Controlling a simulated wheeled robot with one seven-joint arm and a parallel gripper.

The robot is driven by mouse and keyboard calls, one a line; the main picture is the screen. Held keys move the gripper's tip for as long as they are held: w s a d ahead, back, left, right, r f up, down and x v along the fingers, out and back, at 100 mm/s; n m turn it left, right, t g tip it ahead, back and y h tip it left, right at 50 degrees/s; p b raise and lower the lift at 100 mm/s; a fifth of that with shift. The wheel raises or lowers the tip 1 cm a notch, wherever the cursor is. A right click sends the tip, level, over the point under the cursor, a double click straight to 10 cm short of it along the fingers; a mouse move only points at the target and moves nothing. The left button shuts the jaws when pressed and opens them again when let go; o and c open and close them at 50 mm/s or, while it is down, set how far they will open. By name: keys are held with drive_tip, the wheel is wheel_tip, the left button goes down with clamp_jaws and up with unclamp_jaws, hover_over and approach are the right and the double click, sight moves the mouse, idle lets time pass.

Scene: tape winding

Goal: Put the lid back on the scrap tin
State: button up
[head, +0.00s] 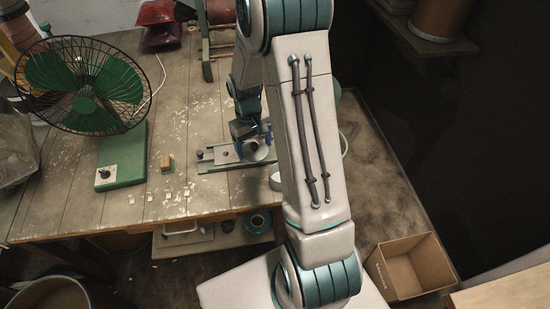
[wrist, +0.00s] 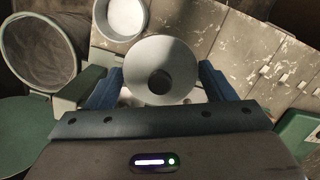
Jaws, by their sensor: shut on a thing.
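My gripper (wrist: 160,92) is shut on the lid (wrist: 178,60), a round pale grey disc with a dark round centre. The blue fingers lie on either side of the disc. In the head view my gripper (head: 252,131) is over the right part of the workbench, with the lid (head: 259,152) just below it. An open round pale tin (wrist: 126,16), which looks like the scrap tin, stands beyond the lid in the wrist view, apart from it. In the head view a pale round rim (head: 275,179) shows at the bench edge, mostly hidden by my arm.
A metal fixture (head: 222,156) lies under my gripper. A caged green fan (head: 88,82), its green base (head: 122,158) and a small wooden block (head: 166,163) stand to the left. White scraps litter the bench (head: 205,190). A cardboard box (head: 408,268) is at the lower right.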

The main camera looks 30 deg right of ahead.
drive_tip(key=s+d+f+n+b, duration=0.1)
drive_tip(key=s+d+n+b, duration=0.1)
drive_tip(key=s+d+b, duration=0.4)
drive_tip(key=shift+w+d+f+b, duration=0.2)
drive_tip(key=shift+f+b, duration=0.5)
drive_tip(key=shift+f, duration=0.95)
drive_tip(key=shift+w+d+f+b, duration=0.15)
drive_tip(key=shift+f+b, duration=0.5)
drive_tip(key=shift+f, duration=0.95)
drive_tip(key=shift+s+f, duration=0.1)
drive_tip(key=shift+f, duration=0.05)
drive_tip(key=o, duration=1)
wheel_tip(320, 180, up, 7)
drive_tip(key=p, duration=0.5)
